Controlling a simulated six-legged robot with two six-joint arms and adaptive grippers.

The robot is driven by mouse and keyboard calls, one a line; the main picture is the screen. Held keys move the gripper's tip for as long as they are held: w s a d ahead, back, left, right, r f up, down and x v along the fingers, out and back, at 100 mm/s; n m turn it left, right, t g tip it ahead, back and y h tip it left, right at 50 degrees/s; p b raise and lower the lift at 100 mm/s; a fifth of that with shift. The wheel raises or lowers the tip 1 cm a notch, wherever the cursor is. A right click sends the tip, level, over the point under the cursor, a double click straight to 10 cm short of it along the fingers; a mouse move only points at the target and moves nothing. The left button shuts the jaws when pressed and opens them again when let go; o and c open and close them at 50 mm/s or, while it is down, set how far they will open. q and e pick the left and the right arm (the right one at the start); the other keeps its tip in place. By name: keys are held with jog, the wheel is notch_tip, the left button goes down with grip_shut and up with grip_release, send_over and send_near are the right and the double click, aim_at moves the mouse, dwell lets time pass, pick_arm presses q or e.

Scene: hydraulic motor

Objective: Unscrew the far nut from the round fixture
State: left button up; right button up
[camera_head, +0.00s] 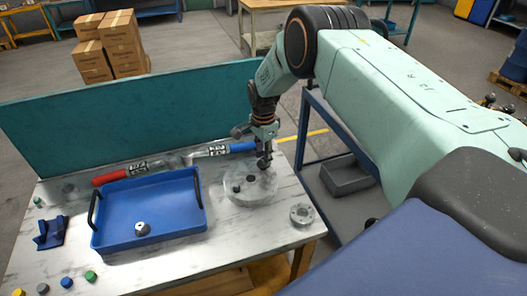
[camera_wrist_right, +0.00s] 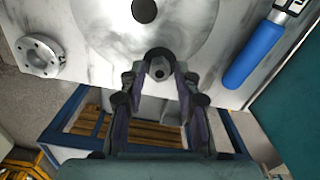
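The round fixture (camera_head: 262,194) is a pale marbled disc on the table, right of the blue tray; it also fills the top of the wrist view (camera_wrist_right: 185,25). A dark round spot shows at its middle (camera_wrist_right: 144,10). A grey hex nut (camera_wrist_right: 160,67) sits at the fixture's edge. My right gripper (camera_head: 264,162) points down over the fixture's far side. In the wrist view its two fingers (camera_wrist_right: 157,77) are spread either side of the nut, with gaps visible; contact is not clear. In the head view the gripper hides this nut. My left gripper is not in view.
The blue tray (camera_head: 107,214) holds a small grey nut-like part (camera_head: 142,229). A flanged ring (camera_head: 302,214) lies right of the fixture. Red and blue-handled tools (camera_head: 125,173) lie behind the tray. A teal panel (camera_head: 120,120) borders the table's back.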

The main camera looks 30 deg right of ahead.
jog(key=shift+m, duration=0.9)
grip_shut()
jog(key=n+b, duration=0.1)
jog(key=n, duration=0.2)
jog(key=shift+n, duration=0.3)
jog(key=shift+n+b, duration=0.3)
jog(key=shift+n, duration=0.9)
